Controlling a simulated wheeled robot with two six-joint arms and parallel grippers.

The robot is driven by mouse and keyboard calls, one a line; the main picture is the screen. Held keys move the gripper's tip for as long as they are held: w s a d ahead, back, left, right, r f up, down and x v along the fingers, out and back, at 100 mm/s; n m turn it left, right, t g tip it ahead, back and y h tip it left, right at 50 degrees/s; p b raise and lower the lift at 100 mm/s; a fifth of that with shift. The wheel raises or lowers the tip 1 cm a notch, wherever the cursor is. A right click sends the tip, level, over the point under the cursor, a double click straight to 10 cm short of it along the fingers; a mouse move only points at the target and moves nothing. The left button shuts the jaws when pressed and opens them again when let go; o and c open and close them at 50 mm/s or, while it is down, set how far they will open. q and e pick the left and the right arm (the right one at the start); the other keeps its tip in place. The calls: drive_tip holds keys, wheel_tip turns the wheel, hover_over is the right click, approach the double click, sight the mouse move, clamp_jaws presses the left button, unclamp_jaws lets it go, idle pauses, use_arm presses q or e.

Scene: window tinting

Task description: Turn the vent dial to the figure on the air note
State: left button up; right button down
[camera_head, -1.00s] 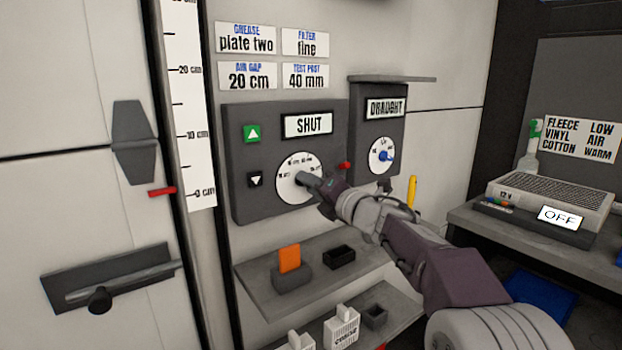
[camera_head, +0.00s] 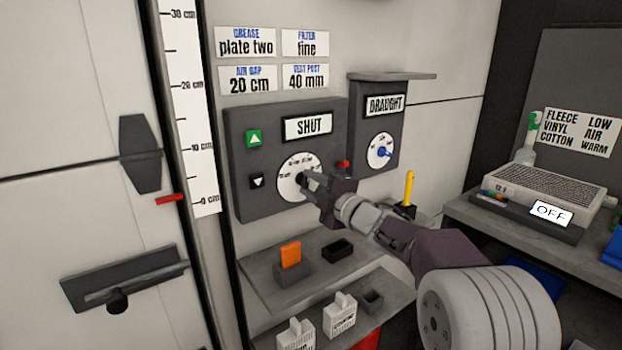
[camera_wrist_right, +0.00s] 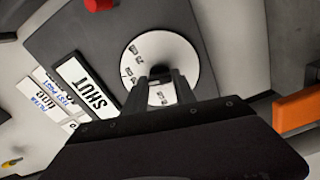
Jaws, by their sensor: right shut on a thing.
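The air note reads "AIR GAP 20 cm" (camera_head: 248,79) and hangs above the grey wall panel. The panel (camera_head: 238,205) carries a round white dial (camera_head: 288,190) with small printed figures too small to read surely. Its display reads "SHUT" (camera_head: 309,126). My right gripper (camera_head: 302,180) is at the middle of this dial, shut on its dark knob, which the fingers largely hide. In the right wrist view the fingers (camera_wrist_right: 160,78) meet at the centre of the white dial (camera_wrist_right: 185,55). My left gripper is not in view.
The "DRAUGHT" box (camera_head: 384,104) has a smaller dial with a blue pointer (camera_head: 382,151). Shelves below hold an orange piece (camera_head: 291,254).

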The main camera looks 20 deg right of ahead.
drive_tip(key=shift+m+p, duration=0.3)
drive_tip(key=shift+m, duration=0.6)
drive_tip(key=c, duration=1)
unclamp_jaws()
drive_tip(key=v, duration=0.9)
drive_tip(key=shift+p, duration=0.35)
